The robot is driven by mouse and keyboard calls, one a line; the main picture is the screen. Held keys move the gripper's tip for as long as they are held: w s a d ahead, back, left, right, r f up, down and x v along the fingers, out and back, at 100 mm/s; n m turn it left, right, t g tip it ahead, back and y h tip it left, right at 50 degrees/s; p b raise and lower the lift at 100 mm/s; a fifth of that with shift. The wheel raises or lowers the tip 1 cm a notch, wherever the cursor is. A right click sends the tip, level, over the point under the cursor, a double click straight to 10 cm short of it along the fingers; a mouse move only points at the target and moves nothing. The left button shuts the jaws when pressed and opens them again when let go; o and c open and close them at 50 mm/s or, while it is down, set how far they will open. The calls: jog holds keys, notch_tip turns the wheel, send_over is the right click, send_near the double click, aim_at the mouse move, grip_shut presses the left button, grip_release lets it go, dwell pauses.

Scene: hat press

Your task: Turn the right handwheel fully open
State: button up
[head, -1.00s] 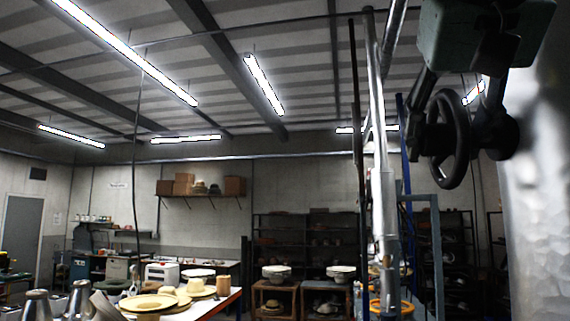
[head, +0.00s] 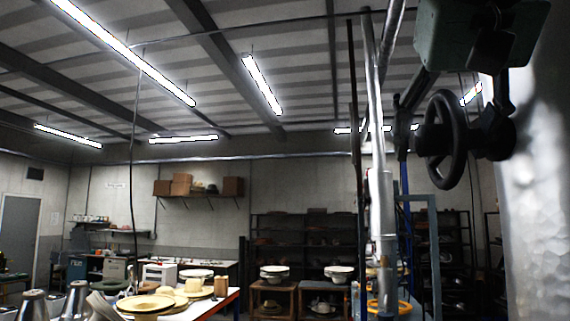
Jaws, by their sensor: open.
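A black handwheel (head: 441,140) with a thick rim and hub stands at the right, seen nearly edge-on. It is mounted on a dark valve body (head: 490,138) beside a large dimpled metal surface. My gripper (head: 456,138) reaches down from the top right with its greenish housing above the wheel. Its two dark fingers are spread, one left of the wheel rim and one to the right by the valve body. The left finger appears apart from the rim. I cannot tell whether the right finger touches anything.
A vertical silver pipe (head: 382,200) stands just left of the wheel, with a yellow ring (head: 394,307) low on it. A grey-blue frame (head: 434,240) is below the wheel. A table (head: 222,302) with straw hats is at lower left. Dark shelving (head: 300,228) lines the back.

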jog(key=shift+t+h, duration=0.4)
jog(key=shift+t, duration=0.8)
